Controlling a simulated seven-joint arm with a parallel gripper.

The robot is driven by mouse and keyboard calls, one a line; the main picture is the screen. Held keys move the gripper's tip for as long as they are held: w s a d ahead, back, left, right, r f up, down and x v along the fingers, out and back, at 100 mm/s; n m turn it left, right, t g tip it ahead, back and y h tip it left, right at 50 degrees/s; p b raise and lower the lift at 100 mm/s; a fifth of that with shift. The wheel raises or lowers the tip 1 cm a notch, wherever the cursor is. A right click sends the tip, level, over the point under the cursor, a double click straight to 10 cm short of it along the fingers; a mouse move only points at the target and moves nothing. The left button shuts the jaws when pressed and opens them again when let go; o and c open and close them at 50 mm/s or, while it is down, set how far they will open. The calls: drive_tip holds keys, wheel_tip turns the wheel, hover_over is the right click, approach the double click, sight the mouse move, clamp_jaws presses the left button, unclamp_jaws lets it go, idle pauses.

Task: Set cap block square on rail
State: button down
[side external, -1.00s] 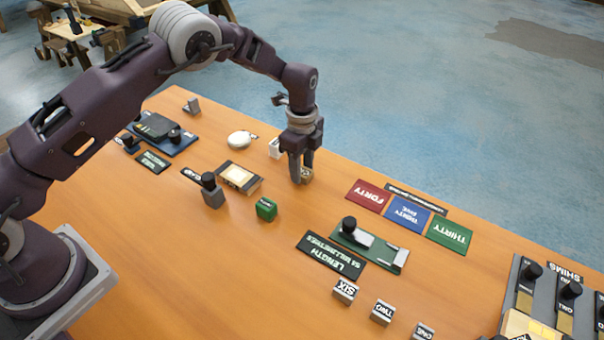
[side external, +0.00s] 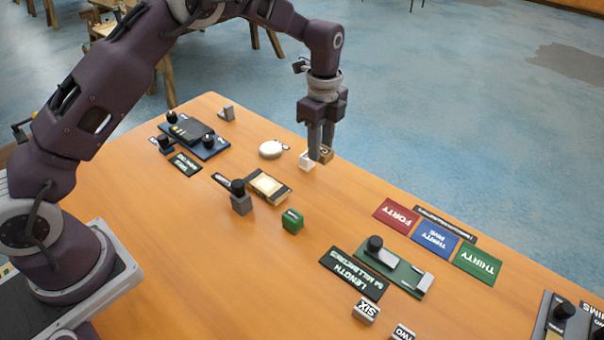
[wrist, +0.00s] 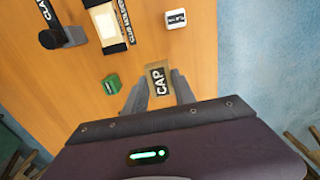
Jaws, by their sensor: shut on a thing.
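The cap block is a tan block with a black label reading CAP (wrist: 158,80). It also shows at the fingertips in the side view (side external: 326,154). My gripper (wrist: 157,88) is shut on it, with one finger on each side; the fingers point down in the side view (side external: 320,153). The block appears raised off the table, though the gap is hard to judge. No part is readably labelled as the rail. A black-framed piece with a cream top (side external: 268,186) lies left of my gripper; it also shows in the wrist view (wrist: 108,26).
Coloured number cards (side external: 437,238) and a green gauge (side external: 396,268) lie to the right.

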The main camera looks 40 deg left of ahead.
wheel_tip(320, 180, up, 2)
hover_over(266, 184)
wheel_tip(266, 184, down, 9)
drive_tip(key=shift+f, duration=0.5)
drive_tip(key=shift+f, duration=0.15)
drive_tip(key=c, duration=1)
unclamp_jaws()
